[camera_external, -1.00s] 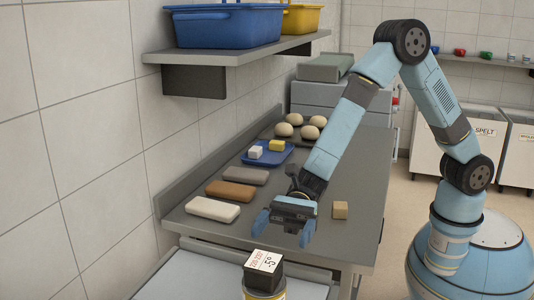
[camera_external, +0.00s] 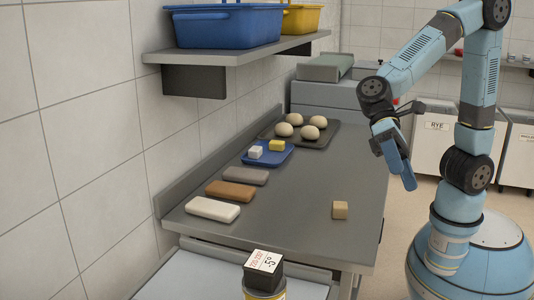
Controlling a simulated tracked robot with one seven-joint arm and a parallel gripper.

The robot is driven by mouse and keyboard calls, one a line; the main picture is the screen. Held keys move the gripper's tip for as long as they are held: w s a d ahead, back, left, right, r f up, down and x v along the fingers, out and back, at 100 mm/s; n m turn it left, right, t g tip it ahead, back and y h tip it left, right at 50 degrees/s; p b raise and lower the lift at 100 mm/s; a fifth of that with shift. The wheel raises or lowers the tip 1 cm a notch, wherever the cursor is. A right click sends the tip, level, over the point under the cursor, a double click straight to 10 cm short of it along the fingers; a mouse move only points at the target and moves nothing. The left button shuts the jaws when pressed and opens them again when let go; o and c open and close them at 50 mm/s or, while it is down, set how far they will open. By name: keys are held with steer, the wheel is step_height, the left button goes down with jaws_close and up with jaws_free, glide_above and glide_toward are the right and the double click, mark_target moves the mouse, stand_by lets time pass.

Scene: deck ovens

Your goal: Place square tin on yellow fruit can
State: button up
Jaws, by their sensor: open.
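A dark square tin (camera_external: 263,271) with a white and red printed top sits upright on a can with a yellow label (camera_external: 266,295) at the bottom edge of the view. The can is mostly cut off by the frame, and only its upper part shows. My gripper (camera_external: 396,166) is open and empty. It is raised at the right, beyond the counter's right edge, well away from the tin and can.
The grey counter (camera_external: 300,215) holds a small tan cube (camera_external: 340,210), several flat blocks at left, a blue tray (camera_external: 287,157) with small cubes, and a dark tray (camera_external: 322,142) of dough balls. A wall shelf (camera_external: 240,52) carries blue and yellow bins. The counter's middle is clear.

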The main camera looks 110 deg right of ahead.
steer(key=s+d+r+n+t+h, duration=0.1)
steer(key=s+d+n+h, duration=0.4)
steer(key=s+d, duration=0.3)
steer(key=s+d+r+n+t+h, duration=0.1)
steer(key=s+d+n+h, duration=0.5)
steer(key=s, duration=1)
steer(key=shift+d, duration=0.85)
